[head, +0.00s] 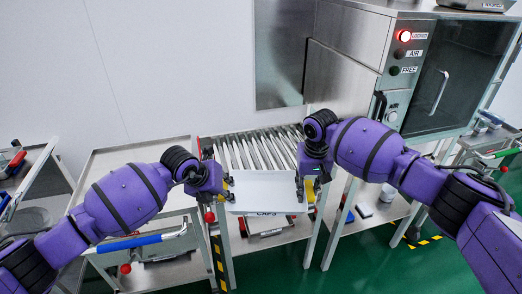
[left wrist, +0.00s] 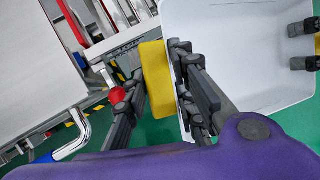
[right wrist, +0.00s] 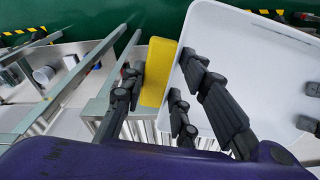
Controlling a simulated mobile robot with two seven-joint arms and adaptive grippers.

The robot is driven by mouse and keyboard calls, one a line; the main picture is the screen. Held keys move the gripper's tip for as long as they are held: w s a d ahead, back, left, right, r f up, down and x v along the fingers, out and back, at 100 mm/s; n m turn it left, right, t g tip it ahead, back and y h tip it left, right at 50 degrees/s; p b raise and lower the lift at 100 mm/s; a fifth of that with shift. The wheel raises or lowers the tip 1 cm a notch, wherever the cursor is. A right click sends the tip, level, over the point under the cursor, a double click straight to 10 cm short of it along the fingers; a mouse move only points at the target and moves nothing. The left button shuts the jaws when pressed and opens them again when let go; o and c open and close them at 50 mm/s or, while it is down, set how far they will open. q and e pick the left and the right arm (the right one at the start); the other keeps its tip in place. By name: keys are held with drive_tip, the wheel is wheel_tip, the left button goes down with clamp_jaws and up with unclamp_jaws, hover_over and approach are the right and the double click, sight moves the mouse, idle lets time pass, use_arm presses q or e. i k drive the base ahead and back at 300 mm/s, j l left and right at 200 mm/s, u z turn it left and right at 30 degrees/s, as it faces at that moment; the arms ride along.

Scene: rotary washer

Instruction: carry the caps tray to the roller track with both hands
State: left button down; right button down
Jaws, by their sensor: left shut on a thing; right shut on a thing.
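The caps tray (head: 265,188) is a shallow white tray with a "CAPS" label on its near side. It looks level and its visible inside is empty. My left gripper (head: 226,186) is shut on its left yellow handle (left wrist: 155,80). My right gripper (head: 306,186) is shut on its right yellow handle (right wrist: 158,72). The roller track (head: 250,150), a row of metal rollers in a frame, lies just beyond the tray. The tray covers the near end of the rollers; I cannot tell whether it touches them.
A steel washer (head: 390,60) with a lit red lamp stands behind right. A grey cart (head: 125,160) with a blue handle (head: 130,243) stands left of the track. Another cart (head: 30,165) is at far left. Green floor (head: 290,270) is clear in front.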

sight(263, 158)
drive_tip(key=i, duration=0.85)
